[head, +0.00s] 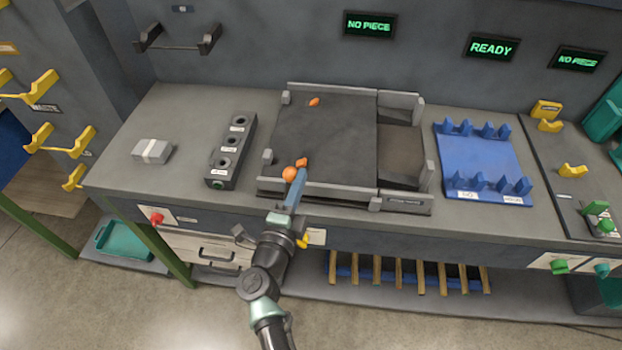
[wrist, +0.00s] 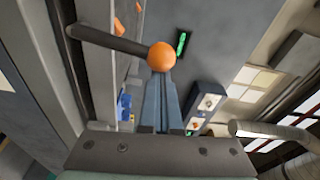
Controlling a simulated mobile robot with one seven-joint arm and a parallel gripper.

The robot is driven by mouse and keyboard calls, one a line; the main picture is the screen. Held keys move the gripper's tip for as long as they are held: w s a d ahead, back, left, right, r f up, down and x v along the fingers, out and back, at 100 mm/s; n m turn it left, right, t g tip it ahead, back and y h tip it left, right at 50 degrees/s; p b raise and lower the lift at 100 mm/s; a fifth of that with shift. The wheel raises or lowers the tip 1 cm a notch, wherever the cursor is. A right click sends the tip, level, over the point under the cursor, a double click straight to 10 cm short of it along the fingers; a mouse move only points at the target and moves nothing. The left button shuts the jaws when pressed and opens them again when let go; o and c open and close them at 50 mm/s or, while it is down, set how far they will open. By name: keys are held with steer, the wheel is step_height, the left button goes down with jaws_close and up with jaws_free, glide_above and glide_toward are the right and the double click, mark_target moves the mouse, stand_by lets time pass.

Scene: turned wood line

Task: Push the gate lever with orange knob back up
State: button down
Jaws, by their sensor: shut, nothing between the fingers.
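The orange knob (head: 289,173) of the gate lever is at the front left edge of the dark flat-topped machine (head: 345,135) on the bench. In the wrist view the knob (wrist: 161,57) sits at the end of a dark lever bar (wrist: 110,41), which runs left to a grey frame. In the head view the bar is hard to make out. My gripper (head: 299,174) is shut and empty, its blue fingers reaching up beside the knob. In the wrist view the gripper tips (wrist: 161,76) lie right at the knob's lower edge. I cannot tell whether they touch it.
Two small orange parts, one near (head: 302,162) and one far (head: 314,102), show on the machine. A dark block with round holes (head: 232,150) stands left, a blue rack (head: 480,160) right. Bare bench lies between the grey block (head: 152,151) and the holed block.

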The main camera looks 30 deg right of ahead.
steer(key=shift+w+a+r+n+p, duration=0.35)
steer(key=shift+w+a+n, duration=0.2)
steer(key=shift+a+n, duration=0.3)
steer(key=shift+w+a+f+n+t+b, duration=0.2)
steer(key=shift+w+a+n, duration=0.55)
steer(key=shift+n, duration=0.75)
steer(key=shift+w+a+f+n+t+b, duration=0.1)
steer(key=shift+w+a+f+n+t, duration=0.3)
steer(key=shift+a+n, duration=0.85)
steer(key=shift+w+a+f+n+t+b, duration=0.15)
steer(key=shift+w+a+n, duration=0.55)
steer(key=shift+n, duration=1)
step_height(320, 180, up, 4)
steer(key=d+p, duration=0.3)
steer(key=v, duration=1.1)
steer(key=shift+f, duration=0.25)
